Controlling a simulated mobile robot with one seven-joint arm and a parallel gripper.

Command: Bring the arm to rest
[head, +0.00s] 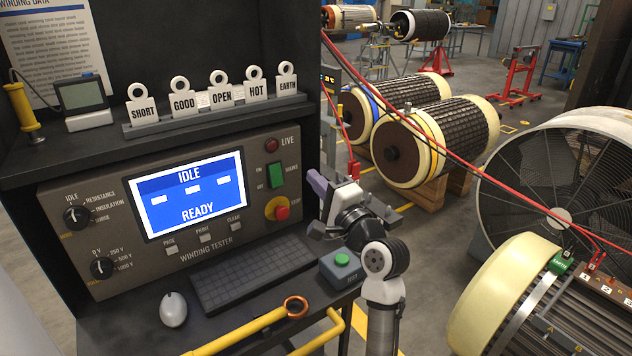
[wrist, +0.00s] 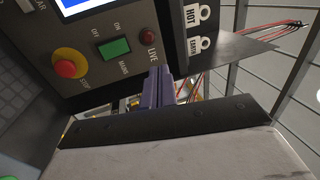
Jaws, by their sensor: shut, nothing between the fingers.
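My gripper (head: 317,183) is raised in front of the right edge of the winding tester (head: 100,215), with its purple fingers closed together and nothing between them. In the wrist view the closed fingers (wrist: 158,88) point toward the panel's edge, near the LIVE lamp (wrist: 148,36). They look apart from the panel, but the exact gap cannot be told. My arm rises beside the console from the lower middle of the head view. The tester's screen (head: 190,195) reads IDLE and READY.
A green-button box (head: 341,266) sits close below my gripper. The red stop button (head: 281,212) is just left. Red cables (head: 455,157) run from behind the gripper to a rotor (head: 500,290) at right. A yellow rail (head: 250,330) and a large fan (head: 560,165) also stand near.

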